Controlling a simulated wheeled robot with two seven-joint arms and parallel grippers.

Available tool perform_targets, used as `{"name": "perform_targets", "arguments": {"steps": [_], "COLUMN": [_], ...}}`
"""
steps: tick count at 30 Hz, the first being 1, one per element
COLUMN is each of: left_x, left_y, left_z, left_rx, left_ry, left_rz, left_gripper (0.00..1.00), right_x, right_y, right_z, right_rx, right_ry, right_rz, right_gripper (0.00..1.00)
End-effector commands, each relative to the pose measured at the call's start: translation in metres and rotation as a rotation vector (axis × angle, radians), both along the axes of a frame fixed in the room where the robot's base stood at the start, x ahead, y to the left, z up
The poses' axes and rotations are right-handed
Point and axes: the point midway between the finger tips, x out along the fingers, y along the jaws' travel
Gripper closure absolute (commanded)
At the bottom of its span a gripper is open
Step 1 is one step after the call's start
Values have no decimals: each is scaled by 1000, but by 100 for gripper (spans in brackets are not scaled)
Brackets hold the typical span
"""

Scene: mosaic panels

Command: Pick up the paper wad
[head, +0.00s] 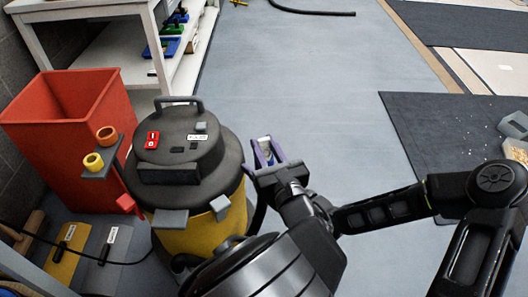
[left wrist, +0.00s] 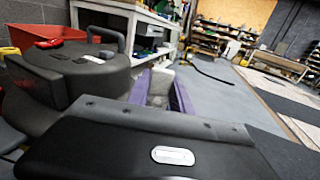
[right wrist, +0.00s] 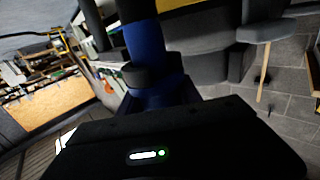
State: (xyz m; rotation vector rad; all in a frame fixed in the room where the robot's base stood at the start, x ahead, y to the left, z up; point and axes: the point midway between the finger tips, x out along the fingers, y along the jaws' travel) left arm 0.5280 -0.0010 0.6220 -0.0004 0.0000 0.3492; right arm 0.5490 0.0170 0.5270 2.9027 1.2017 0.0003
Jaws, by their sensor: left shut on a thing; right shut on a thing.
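My left gripper (head: 264,151) is in the air just right of the vacuum's drum, its purple fingers shut on a small pale grey-white thing, which looks like the paper wad (head: 264,145). In the left wrist view the pale wad (left wrist: 160,84) sits between the purple fingers. My right gripper (right wrist: 148,70) shows only in the right wrist view, in shade.
A yellow-and-black vacuum (head: 185,150) stands close left of the left gripper. An orange-red bin (head: 65,130) is behind it, beside a white shelf bench (head: 175,70). Dark mats (head: 440,135) lie at right.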

Motion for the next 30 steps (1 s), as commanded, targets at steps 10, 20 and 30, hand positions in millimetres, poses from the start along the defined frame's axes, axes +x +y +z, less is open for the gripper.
{"name": "perform_targets", "arguments": {"steps": [10,20,30], "left_x": [0,0,0], "left_y": [0,0,0], "left_z": [4,56,100], "left_rx": [-3,-8,-2], "left_ry": [-1,-2,-1], "left_rz": [0,-1,0], "left_gripper": [100,100,100], "right_x": [0,0,0], "right_y": [0,0,0], "right_z": [0,0,0], "right_rx": [0,0,0], "right_ry": [0,0,0], "right_rz": [0,0,0], "right_gripper": [100,100,100]}}
